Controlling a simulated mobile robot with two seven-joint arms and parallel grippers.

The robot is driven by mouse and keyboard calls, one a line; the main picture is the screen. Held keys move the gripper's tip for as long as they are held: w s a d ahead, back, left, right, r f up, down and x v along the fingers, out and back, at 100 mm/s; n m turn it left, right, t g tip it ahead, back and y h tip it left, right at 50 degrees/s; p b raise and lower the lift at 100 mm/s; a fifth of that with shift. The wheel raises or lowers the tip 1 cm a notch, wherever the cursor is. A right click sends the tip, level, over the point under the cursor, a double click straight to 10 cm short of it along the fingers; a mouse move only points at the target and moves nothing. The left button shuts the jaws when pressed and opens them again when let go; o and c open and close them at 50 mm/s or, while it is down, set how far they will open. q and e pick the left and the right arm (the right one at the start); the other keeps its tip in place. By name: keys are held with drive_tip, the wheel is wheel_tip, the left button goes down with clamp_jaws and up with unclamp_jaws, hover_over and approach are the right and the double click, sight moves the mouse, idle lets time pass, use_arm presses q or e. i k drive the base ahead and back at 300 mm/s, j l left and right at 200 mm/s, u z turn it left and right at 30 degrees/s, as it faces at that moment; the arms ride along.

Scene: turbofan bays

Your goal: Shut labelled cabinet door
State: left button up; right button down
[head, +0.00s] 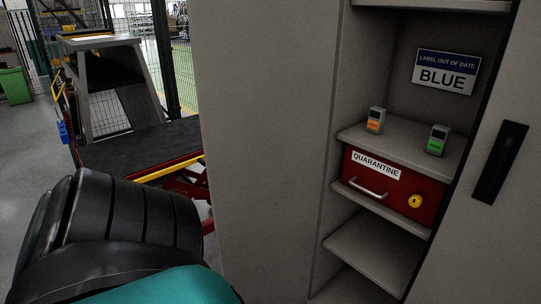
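A grey cabinet stands open at the right of the head view, showing its shelves (375,252). A grey door panel (520,235) with a black recessed handle (500,161) covers its right part. A wide plain grey panel (265,150) stands at the left of the opening; I cannot tell whether it is a door or a side wall. A sign (446,72) inside reads "LABEL OUT OF DATE" and "BLUE". Neither of my grippers is in view; only a black and teal part of my arm shows at the bottom left, apart from the door handle.
Two small devices, one orange-marked (375,121) and one green-marked (437,140), stand on a shelf above a red "QUARANTINE" drawer (385,190) with a yellow lock (415,201). A dark-topped platform (140,148) with a yellow rail stands behind at left. A green bin (14,86) is far left.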

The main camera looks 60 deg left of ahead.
sight(263, 70)
drive_tip(key=k+j, duration=0.15)
drive_tip(key=j, duration=0.4)
drive_tip(key=k+j+z, duration=0.15)
drive_tip(key=j, duration=0.4)
drive_tip(key=k+j, duration=0.2)
drive_tip(key=j, duration=0.35)
drive_tip(key=k+j+z, duration=0.15)
drive_tip(key=j, duration=0.4)
drive_tip(key=k+j, duration=0.25)
drive_tip(key=j, duration=0.25)
drive_tip(key=k+j+z, duration=0.15)
drive_tip(key=j, duration=0.35)
drive_tip(key=k+j, duration=0.3)
drive_tip(key=j, duration=0.2)
drive_tip(key=k+j+z, duration=0.1)
drive_tip(key=k+j, duration=0.15)
drive_tip(key=j, duration=0.25)
